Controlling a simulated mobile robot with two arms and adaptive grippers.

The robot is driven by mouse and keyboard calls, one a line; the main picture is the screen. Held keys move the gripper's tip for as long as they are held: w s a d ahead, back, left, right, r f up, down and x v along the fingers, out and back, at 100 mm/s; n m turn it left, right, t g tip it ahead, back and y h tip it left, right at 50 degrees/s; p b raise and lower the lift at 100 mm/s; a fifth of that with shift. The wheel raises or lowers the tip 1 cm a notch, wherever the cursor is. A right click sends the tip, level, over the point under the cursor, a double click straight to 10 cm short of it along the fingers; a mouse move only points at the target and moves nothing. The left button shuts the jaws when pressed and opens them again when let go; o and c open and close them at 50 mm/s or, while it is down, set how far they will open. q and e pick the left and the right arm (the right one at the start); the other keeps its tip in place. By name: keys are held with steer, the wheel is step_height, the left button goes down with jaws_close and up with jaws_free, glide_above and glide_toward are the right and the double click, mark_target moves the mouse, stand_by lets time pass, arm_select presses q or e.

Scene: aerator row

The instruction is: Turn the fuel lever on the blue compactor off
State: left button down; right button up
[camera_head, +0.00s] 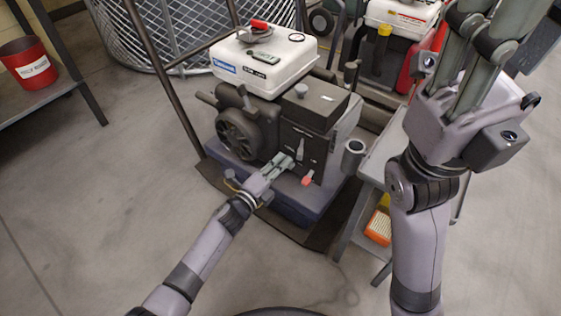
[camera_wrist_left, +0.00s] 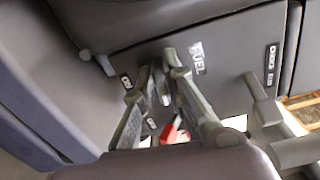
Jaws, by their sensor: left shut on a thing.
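The compactor (camera_head: 318,108) stands ahead with a white tank (camera_head: 285,65), a dark engine and a dark blue base. My left gripper (camera_head: 287,160) is at the front panel, low on the engine. In the left wrist view the left gripper (camera_wrist_left: 157,72) is closed around a small grey lever (camera_wrist_left: 163,92) beside the FUEL label (camera_wrist_left: 197,57). The fingers hide most of this lever and part of its small position labels. My right gripper (camera_head: 490,40) is raised at the right, away from the compactor; its fingertips are cut off by the frame's top.
A red knob (camera_head: 307,179) sits just right of the left gripper. Another grey lever (camera_wrist_left: 262,98) is by the CHOKE label (camera_wrist_left: 271,62). A second machine (camera_head: 402,18) stands behind right. A grey cart (camera_head: 383,147) is close right. A red bucket (camera_head: 27,62) is far left.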

arm_select(q)
steer(key=shift+w+r+n, duration=0.2)
steer(key=shift+n, duration=0.4)
steer(key=c, duration=1.7)
jaws_free()
steer(key=shift+o, duration=0.2)
steer(key=shift+f, duration=0.1)
steer(key=shift+s+f, duration=0.1)
steer(key=v, duration=1.2)
